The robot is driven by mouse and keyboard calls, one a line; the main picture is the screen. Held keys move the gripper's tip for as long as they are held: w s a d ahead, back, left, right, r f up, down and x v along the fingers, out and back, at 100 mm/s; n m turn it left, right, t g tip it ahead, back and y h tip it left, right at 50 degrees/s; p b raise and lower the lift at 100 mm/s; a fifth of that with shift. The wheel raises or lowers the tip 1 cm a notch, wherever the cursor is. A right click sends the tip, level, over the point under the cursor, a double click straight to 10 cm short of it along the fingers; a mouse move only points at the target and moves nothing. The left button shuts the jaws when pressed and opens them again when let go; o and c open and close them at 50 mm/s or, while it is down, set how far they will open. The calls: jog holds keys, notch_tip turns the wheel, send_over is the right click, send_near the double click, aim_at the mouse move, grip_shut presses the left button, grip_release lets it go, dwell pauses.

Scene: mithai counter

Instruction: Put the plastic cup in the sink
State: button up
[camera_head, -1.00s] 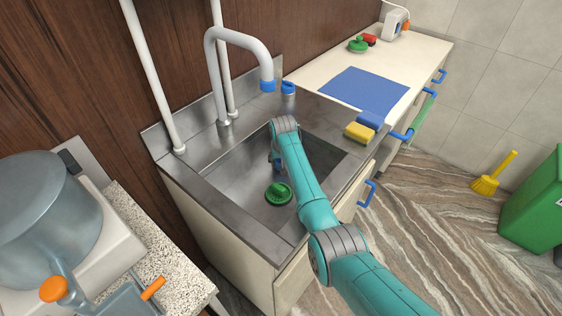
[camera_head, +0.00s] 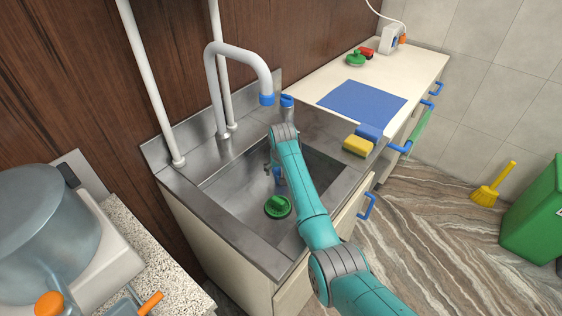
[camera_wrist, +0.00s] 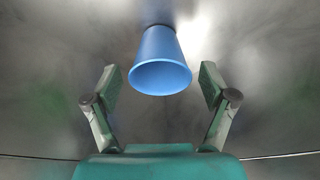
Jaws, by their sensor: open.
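The blue plastic cup (camera_wrist: 162,52) shows in the wrist view, ahead of and between my gripper's spread fingers, with a clear gap on both sides. Its wide rim faces the camera. In the head view only a sliver of the cup (camera_head: 278,177) shows beside my arm, low in the sink (camera_head: 232,192). My gripper (camera_wrist: 160,82) is open and reaches down into the sink; in the head view my arm mostly hides it.
A green scrubber-like object (camera_head: 277,206) lies in the basin. The faucet (camera_head: 240,50) arches over the sink's back. A yellow sponge (camera_head: 357,146) sits on the right rim. A pot (camera_head: 45,225) stands at left.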

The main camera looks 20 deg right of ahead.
jog(key=v, duration=0.9)
